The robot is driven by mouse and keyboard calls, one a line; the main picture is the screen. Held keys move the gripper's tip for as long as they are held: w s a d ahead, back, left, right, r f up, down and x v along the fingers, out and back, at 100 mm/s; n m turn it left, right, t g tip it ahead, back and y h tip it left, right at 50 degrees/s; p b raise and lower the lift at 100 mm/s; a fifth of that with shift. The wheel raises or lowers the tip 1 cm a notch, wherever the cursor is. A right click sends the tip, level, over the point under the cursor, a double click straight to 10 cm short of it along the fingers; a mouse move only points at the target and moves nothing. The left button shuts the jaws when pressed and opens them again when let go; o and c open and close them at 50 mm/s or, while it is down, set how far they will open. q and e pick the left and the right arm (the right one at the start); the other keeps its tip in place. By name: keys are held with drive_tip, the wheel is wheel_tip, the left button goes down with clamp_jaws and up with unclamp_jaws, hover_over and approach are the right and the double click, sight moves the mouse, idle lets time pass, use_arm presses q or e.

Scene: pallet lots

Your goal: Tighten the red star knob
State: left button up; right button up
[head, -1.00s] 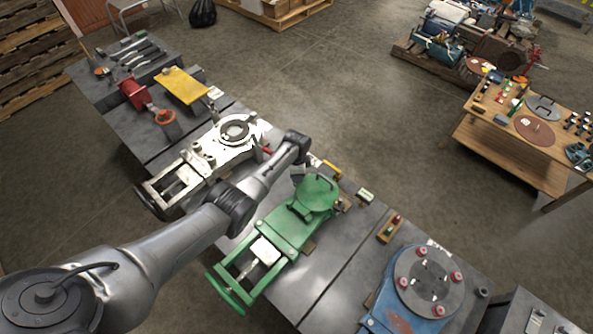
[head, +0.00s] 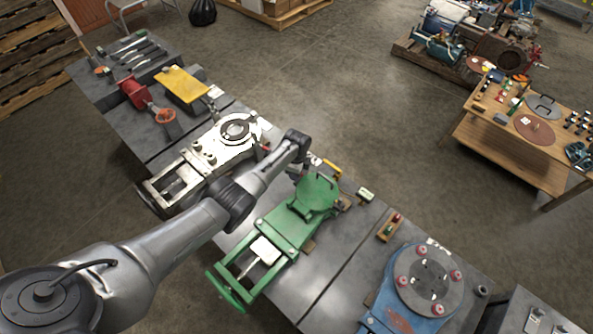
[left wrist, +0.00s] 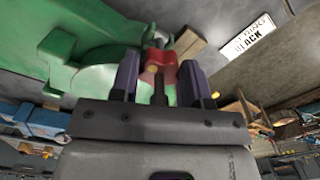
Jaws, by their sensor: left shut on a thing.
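The red star knob (left wrist: 160,64) shows in the left wrist view, beside the green machine (left wrist: 85,52). My left gripper (left wrist: 157,78) has one dark finger on each side of the knob and is shut on it. A thin dark stem stands below the knob in that view. In the head view my left gripper (head: 297,170) is at the upper end of the green machine (head: 291,222), partly hidden by my wrist. The knob cannot be made out there. My right gripper is not in view.
A white machine (head: 207,153) stands left of the green one and a blue machine (head: 390,295) right of it, on dark benches. Small blocks and a label (head: 366,194) lie along the bench edge. A wooden table (head: 510,160) stands apart across open floor.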

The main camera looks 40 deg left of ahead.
use_arm(q)
drive_tip(key=o, duration=0.9)
wheel_tip(320, 180, up, 12)
drive_tip(key=p, duration=0.5)
drive_tip(key=shift+f, duration=0.1)
drive_tip(key=shift+r, duration=1)
